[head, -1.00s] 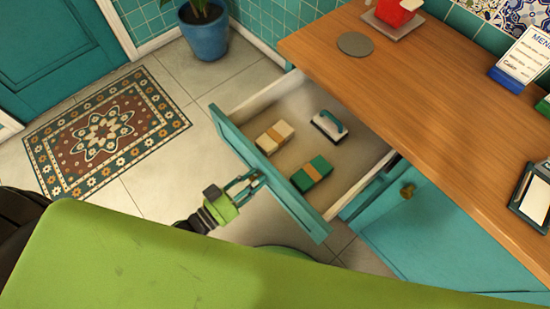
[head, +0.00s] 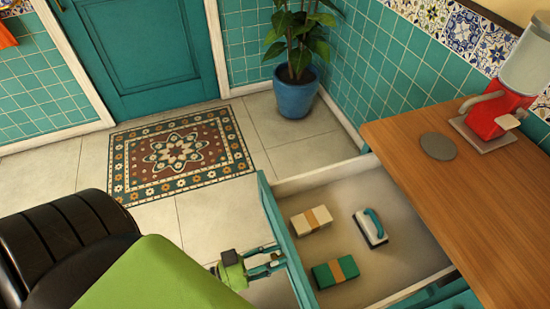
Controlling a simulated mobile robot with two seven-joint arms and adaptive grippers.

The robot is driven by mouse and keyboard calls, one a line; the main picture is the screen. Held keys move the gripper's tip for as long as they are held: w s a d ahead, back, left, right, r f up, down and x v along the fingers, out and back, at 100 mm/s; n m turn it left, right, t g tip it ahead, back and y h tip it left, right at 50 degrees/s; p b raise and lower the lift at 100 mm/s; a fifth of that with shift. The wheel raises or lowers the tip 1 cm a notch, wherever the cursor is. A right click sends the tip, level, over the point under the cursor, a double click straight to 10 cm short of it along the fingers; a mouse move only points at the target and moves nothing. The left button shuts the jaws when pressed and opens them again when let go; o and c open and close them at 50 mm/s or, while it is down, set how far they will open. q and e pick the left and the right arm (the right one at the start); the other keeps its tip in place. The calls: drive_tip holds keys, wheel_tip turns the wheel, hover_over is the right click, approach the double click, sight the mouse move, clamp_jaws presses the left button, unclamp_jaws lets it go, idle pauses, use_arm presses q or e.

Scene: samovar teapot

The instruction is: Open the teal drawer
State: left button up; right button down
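The teal drawer (head: 290,252) stands pulled well out from under the wooden counter, with its pale inside showing. Inside lie a cream bundle with a tan band (head: 311,220), a green bundle with a tan band (head: 335,271) and a white block with a teal handle (head: 371,228). My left gripper (head: 282,257) is at the outer face of the drawer front, its fingertips at the panel with a gap between the fingers. The drawer's handle is not clearly visible there, so I cannot tell whether the fingers hold it. My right gripper is out of view.
The wooden counter (head: 450,200) is at the right, with a grey disc (head: 438,146) and a red machine (head: 491,117) on it. A potted plant (head: 295,95) stands by the tiled wall. A patterned rug (head: 180,155) lies on open floor before a teal door (head: 150,50).

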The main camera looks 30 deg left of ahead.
use_arm(q)
drive_tip(key=v, duration=1.2)
idle(0.6)
